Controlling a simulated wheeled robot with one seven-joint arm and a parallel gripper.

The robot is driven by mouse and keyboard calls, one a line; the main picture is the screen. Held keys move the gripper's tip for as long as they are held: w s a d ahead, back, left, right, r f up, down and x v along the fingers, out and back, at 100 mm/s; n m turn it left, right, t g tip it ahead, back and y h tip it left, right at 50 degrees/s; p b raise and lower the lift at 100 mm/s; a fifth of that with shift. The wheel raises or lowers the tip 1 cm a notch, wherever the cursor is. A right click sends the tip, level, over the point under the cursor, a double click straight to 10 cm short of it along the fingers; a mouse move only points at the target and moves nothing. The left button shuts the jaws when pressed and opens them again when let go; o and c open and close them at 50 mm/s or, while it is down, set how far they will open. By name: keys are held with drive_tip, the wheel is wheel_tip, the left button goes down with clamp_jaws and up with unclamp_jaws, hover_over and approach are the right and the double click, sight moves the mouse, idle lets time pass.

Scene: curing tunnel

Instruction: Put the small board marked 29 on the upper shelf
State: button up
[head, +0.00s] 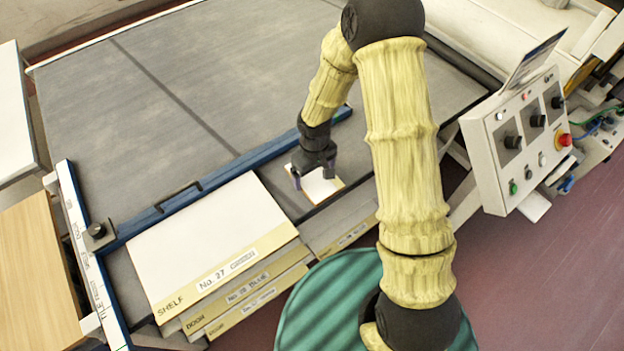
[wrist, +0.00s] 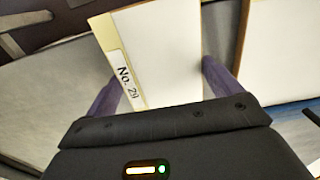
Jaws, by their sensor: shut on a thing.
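The small board marked No. 29 (wrist: 160,60) is white with a cream label strip along one edge. In the wrist view it lies between the two purple fingers of my gripper (wrist: 165,85), which is shut on it. In the head view the same board (head: 322,186) shows as a small white piece under my gripper (head: 316,178), near the blue rail on the grey surface. Its label cannot be read there. I cannot tell whether the board touches the surface below. No upper shelf can be clearly made out.
A stack of larger boards, with one marked No. 27 (head: 205,235) on top, lies left of my gripper. A blue rail (head: 190,195) runs behind it. A control box (head: 520,140) with a red button stands at right. The grey surface (head: 200,80) beyond is clear.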

sight(314, 175)
drive_tip(key=shift+w, duration=0.1)
drive_tip(key=shift+f+p, duration=0.4)
drive_tip(key=shift+f, duration=1.7)
drive_tip(key=shift+f, duration=0.1)
drive_tip(key=shift+f, duration=0.15)
drive_tip(key=o, duration=0.7)
drive_tip(key=shift+o, duration=0.2)
drive_tip(key=shift+r, duration=0.2)
wheel_tip(314, 175, up, 12)
drive_tip(key=shift+r+b, duration=0.1)
drive_tip(key=shift+b, duration=1)
